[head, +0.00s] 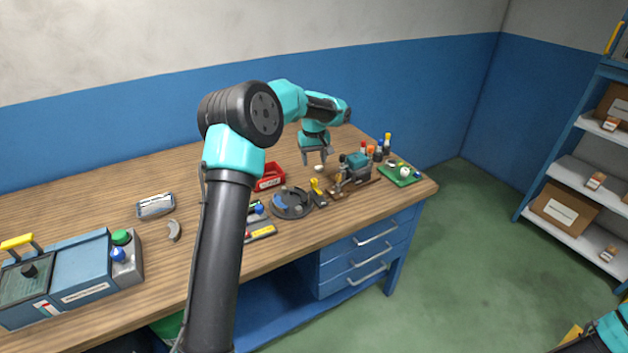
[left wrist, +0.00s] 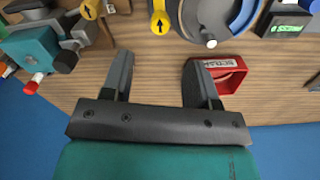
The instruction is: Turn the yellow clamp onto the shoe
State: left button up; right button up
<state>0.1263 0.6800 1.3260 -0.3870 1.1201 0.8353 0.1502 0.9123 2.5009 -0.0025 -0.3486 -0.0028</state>
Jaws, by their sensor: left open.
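The yellow clamp (head: 316,186) stands upright at the right edge of the round grey drum plate (head: 293,210). In the left wrist view the yellow clamp (left wrist: 159,18) shows at the top, with a black arrow on its round end. A blue curved shoe (head: 280,202) lies on the drum plate; its blue arc also shows in the left wrist view (left wrist: 243,14). My left gripper (head: 314,159) points down above the table behind the clamp, apart from it. Its fingers (left wrist: 158,72) are spread with only bare table between them. My right gripper is out of view.
A red labelled bin (head: 270,178) sits left of my left gripper, near one finger in the left wrist view (left wrist: 232,75). A teal machine (head: 356,168) stands to the right on a wooden board.

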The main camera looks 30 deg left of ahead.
aim_at(314, 180)
pick_arm(q)
notch_tip(314, 180, down, 9)
jog(key=shift+f, duration=0.1)
dwell(0.3)
jog(key=c, duration=0.9)
